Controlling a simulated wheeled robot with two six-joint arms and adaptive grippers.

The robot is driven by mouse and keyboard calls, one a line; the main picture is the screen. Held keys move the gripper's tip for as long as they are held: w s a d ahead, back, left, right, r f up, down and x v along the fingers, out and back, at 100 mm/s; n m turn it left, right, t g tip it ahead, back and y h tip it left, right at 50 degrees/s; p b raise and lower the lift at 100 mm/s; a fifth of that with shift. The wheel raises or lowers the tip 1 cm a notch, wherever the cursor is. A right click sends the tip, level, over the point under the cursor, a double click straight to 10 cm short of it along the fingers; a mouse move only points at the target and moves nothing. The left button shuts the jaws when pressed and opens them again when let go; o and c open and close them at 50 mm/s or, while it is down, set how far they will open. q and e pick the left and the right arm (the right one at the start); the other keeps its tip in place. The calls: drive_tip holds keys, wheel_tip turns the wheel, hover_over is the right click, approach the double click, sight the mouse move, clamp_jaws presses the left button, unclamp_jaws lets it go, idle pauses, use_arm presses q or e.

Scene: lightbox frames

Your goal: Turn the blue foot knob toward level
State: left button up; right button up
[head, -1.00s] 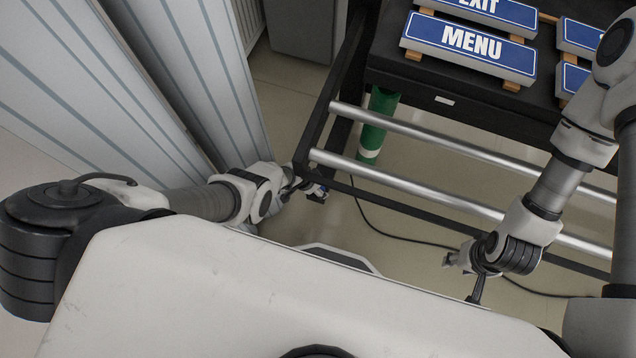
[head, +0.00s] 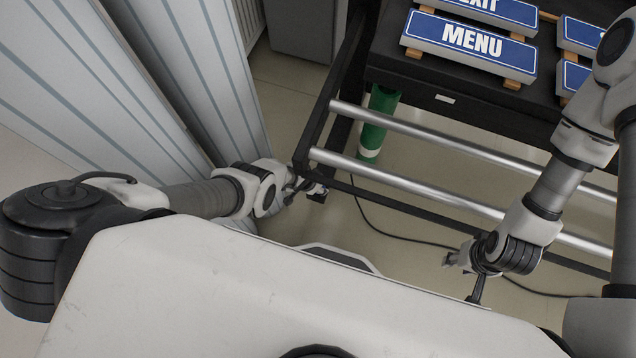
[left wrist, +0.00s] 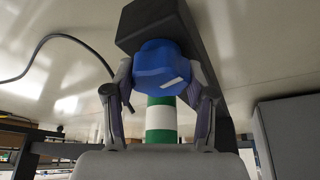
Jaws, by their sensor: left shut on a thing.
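The blue foot knob (left wrist: 162,68) sits at the end of a dark square frame leg (left wrist: 150,22) in the left wrist view. It is faceted and has a small white mark on its lower right. My left gripper (left wrist: 161,82) is shut on the knob, with one finger at each side. In the head view the left gripper (head: 305,188) is at the lower left corner of the black frame, and the knob is mostly hidden there. My right gripper (head: 462,262) hangs below the rails at the right, touching nothing that I can see; its fingers are too small to judge.
Two metal rails (head: 430,190) cross the frame. A green and white cylinder (head: 374,128) stands behind them. Blue signs (head: 470,42) lie on the black table top. A black cable (head: 400,238) runs along the floor. Pale striped panels (head: 110,90) stand close at the left.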

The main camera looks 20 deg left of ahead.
use_arm(q)
drive_tip(key=o, duration=1.2)
drive_tip(key=shift+c, duration=0.2)
